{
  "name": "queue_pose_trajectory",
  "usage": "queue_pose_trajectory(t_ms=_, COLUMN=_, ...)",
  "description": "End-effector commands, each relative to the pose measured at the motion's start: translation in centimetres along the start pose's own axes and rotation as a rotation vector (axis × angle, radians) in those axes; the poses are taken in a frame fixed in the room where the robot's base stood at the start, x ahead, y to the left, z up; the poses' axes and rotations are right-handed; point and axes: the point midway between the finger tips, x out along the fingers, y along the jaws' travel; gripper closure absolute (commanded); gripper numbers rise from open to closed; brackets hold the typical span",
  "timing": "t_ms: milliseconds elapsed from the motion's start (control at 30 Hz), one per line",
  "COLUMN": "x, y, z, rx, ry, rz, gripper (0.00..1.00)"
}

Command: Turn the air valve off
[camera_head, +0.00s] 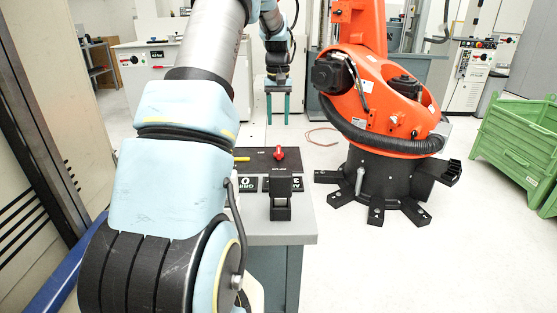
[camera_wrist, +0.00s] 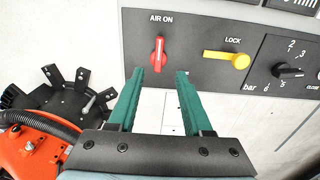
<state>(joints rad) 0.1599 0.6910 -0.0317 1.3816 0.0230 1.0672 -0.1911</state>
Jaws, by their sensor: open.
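The air valve is a red handle (camera_wrist: 159,53) on a dark panel, under the label "AIR ON". It points up and down in the wrist view. In the head view the red handle (camera_head: 279,153) stands on the dark panel on the bench. My gripper (camera_wrist: 160,72) has two teal fingers, spread apart with nothing between them. In the wrist view the handle appears just beyond the fingertips, roughly midway between them; I see no contact. In the head view my gripper (camera_head: 277,121) points down above the far side of the panel.
A yellow lock lever (camera_wrist: 226,59) and a black numbered knob (camera_wrist: 289,72) sit right of the valve in the wrist view. The grey bench (camera_head: 300,228) carries a black block (camera_head: 280,198). An orange robot (camera_head: 385,95) on a black base stands right of it, near a green crate (camera_head: 515,140).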

Motion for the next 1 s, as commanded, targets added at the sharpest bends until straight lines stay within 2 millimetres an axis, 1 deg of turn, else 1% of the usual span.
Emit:
queue_pose_trajectory(t_ms=33, x=0.6, y=0.2, z=-0.5, rx=-0.002, ry=-0.002, rz=0.0, gripper=0.5)
queue_pose_trajectory(t_ms=100, x=0.7, y=0.3, z=-0.7, rx=-0.004, ry=-0.004, rz=-0.001, gripper=0.5)
queue_pose_trajectory(t_ms=167, x=1.1, y=0.3, z=-0.8, rx=-0.005, ry=-0.006, rz=-0.001, gripper=0.5)
queue_pose_trajectory(t_ms=267, x=2.1, y=0.2, z=-0.8, rx=-0.005, ry=-0.006, rz=-0.001, gripper=0.5)
queue_pose_trajectory(t_ms=500, x=6.6, y=0.2, z=-0.7, rx=-0.004, ry=-0.007, rz=-0.002, gripper=0.5)
queue_pose_trajectory(t_ms=700, x=9.6, y=0.2, z=-0.7, rx=-0.004, ry=-0.005, rz=-0.001, gripper=0.5)
queue_pose_trajectory(t_ms=833, x=10.7, y=0.2, z=-0.7, rx=-0.005, ry=-0.003, rz=-0.001, gripper=0.5)
queue_pose_trajectory(t_ms=1000, x=11.2, y=0.2, z=-0.7, rx=-0.005, ry=-0.002, rz=-0.001, gripper=0.5)
